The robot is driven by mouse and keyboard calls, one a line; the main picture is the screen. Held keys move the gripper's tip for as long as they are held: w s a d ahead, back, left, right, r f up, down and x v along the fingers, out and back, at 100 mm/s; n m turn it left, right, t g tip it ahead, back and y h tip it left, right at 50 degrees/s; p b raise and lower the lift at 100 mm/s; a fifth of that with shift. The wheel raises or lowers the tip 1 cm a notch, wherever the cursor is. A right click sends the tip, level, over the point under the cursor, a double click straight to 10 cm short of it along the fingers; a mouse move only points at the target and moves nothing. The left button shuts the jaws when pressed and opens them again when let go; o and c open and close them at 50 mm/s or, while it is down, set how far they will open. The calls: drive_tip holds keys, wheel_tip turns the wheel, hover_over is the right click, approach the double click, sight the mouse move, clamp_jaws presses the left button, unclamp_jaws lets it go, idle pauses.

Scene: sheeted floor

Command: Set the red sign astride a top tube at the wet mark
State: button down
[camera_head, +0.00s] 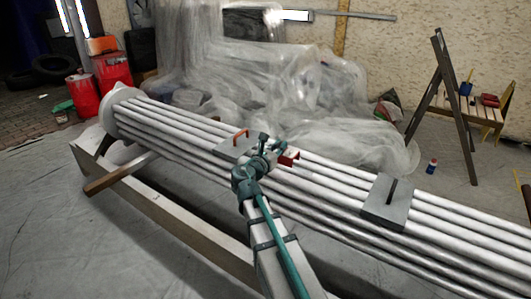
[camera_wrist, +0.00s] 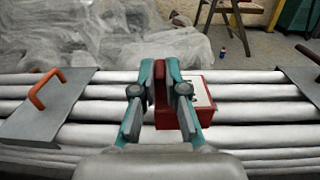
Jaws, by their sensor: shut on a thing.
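The red sign (camera_head: 289,157) is at my gripper (camera_head: 274,148), over the bundle of pale tubes (camera_head: 330,178). In the wrist view my gripper (camera_wrist: 160,66) is shut on an upright red part of the sign (camera_wrist: 160,95). A wider red body with a pale face extends to the right of the fingers. The sign appears at or just above the tubes (camera_wrist: 245,92); I cannot tell whether it touches them or straddles one. I cannot make out the wet mark in either view.
A grey plate with an orange handle (camera_head: 240,138) lies across the tubes left of my gripper. Another grey plate (camera_head: 388,203) with a dark upright handle lies to the right. Clear plastic sheeting (camera_head: 300,95) is heaped behind. A dark trestle (camera_head: 455,105) stands at the back right.

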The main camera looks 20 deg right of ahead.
drive_tip(key=shift+s+d+r+m, duration=0.15)
drive_tip(key=shift+s+d+m, duration=0.15)
drive_tip(key=shift+s+d, duration=0.2)
drive_tip(key=shift+r+p, duration=0.1)
drive_tip(key=shift+p, duration=0.35)
wheel_tip(320, 180, down, 9)
drive_tip(key=b, duration=0.3)
drive_tip(key=shift+f, duration=0.2)
idle(0.8)
drive_tip(key=shift+a, duration=0.1)
idle(1.2)
drive_tip(key=c, duration=1.1)
unclamp_jaws()
drive_tip(key=shift+c, duration=0.2)
